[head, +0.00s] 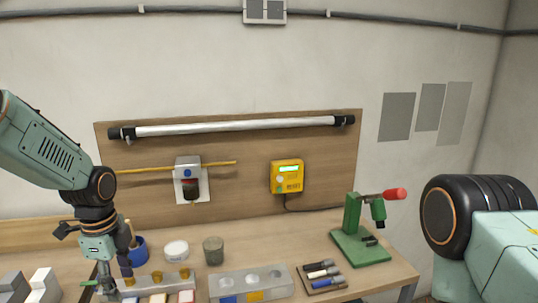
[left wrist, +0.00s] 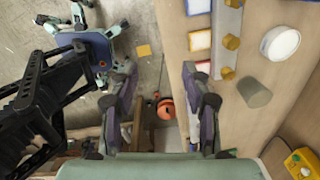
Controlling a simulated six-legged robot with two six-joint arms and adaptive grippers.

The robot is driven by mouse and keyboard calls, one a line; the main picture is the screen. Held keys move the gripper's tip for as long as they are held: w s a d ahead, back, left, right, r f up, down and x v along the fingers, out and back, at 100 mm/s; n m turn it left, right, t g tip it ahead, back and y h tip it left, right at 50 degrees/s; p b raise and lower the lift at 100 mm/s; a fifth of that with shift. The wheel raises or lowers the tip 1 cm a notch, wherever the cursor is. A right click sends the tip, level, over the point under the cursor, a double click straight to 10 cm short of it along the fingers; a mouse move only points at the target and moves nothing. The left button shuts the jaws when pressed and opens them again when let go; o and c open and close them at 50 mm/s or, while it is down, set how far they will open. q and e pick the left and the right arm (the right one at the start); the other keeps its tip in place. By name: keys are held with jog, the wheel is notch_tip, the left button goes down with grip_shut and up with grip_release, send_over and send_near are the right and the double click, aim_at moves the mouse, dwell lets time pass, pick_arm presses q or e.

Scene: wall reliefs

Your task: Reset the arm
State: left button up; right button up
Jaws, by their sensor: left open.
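My left arm comes in from the left in the head view and points downward. Its gripper (head: 106,274) hangs in front of the left part of the workbench (head: 325,220). In the left wrist view the two fingers of this gripper (left wrist: 163,90) stand wide apart with nothing between them. Floor and the bench edge show beyond them. My right arm shows only as a large dark joint and a pale green link at the right of the head view. Its gripper is outside the views.
On the bench are a blue cup (head: 138,250), a white round tin (head: 176,250), a grey-green cup (head: 213,251), a metal block (head: 252,284), a marker tray (head: 322,277) and a green press (head: 360,240). A yellow box (head: 287,176) hangs on the wooden panel (head: 232,150).

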pick_arm(q)
jog(key=w+d+f+n+t+b, duration=0.1)
jog(key=w+d+f+n+t, duration=0.3)
jog(key=n, duration=0.4)
jog(key=s+d+f+n+b, duration=0.1)
jog(key=s+f+n+b, duration=0.2)
jog(key=s+f, duration=0.3)
jog(key=s+d+f+n+b, duration=0.2)
jog(key=s+f+n, duration=0.1)
jog(key=f, duration=0.5)
jog(key=s+d+f+n+g+b, duration=0.1)
jog(key=s+f+n+g+b, duration=0.2)
jog(key=s+f+b, duration=0.8)
jog(key=s+f, duration=0.5)
jog(key=s, duration=0.3)
jog(key=s+f+g, duration=0.1)
jog(key=s+f, duration=0.5)
jog(key=s, duration=0.2)
jog(key=shift+s+d+n, duration=0.15)
jog(key=shift+s+n, duration=0.05)
jog(key=shift+n, duration=0.2)
jog(key=shift+s, duration=0.1)
